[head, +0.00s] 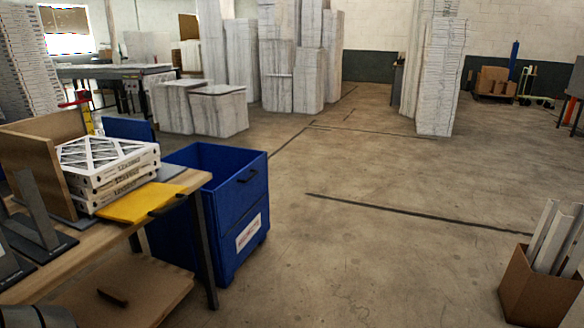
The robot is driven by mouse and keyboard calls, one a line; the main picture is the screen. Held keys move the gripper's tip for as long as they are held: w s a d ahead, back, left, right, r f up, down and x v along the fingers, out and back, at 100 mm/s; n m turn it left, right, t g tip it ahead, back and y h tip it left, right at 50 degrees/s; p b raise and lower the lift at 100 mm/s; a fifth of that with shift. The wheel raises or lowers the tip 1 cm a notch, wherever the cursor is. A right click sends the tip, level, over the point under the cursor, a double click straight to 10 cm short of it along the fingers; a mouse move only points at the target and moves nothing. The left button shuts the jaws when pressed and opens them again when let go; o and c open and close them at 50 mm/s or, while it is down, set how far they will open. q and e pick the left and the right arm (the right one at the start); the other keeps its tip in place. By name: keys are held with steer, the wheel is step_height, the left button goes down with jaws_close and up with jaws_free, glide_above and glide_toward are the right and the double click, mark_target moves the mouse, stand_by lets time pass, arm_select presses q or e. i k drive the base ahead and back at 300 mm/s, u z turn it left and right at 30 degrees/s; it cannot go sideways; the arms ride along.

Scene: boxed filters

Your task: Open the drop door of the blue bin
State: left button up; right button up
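The blue bin (185,240) stands on the floor just behind and right of the wooden workbench, with an open top. Its side facing right carries a drop door (232,196) with a dark handle (247,176) near the top. The door panel stands upright, flush with the bin, above a seam; it looks closed. A white label with red print (248,232) is on the panel below. The table and its leg hide part of the bin's near side. Neither of my grippers is in view.
The workbench (75,262) holds stacked boxed filters (108,168), a yellow sheet (140,202) and grey metal stands (38,225). Open concrete floor lies right of the bin. A cardboard box with long white pieces (535,290) stands at bottom right. Tall filter stacks (440,80) stand farther back.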

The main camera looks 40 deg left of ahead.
mark_target(243, 191)
steer(key=u, duration=0.35)
steer(key=i, duration=1.9)
steer(key=u, duration=2.05)
steer(key=i, duration=0.95)
steer(key=u, duration=0.45)
steer(key=i, duration=0.75)
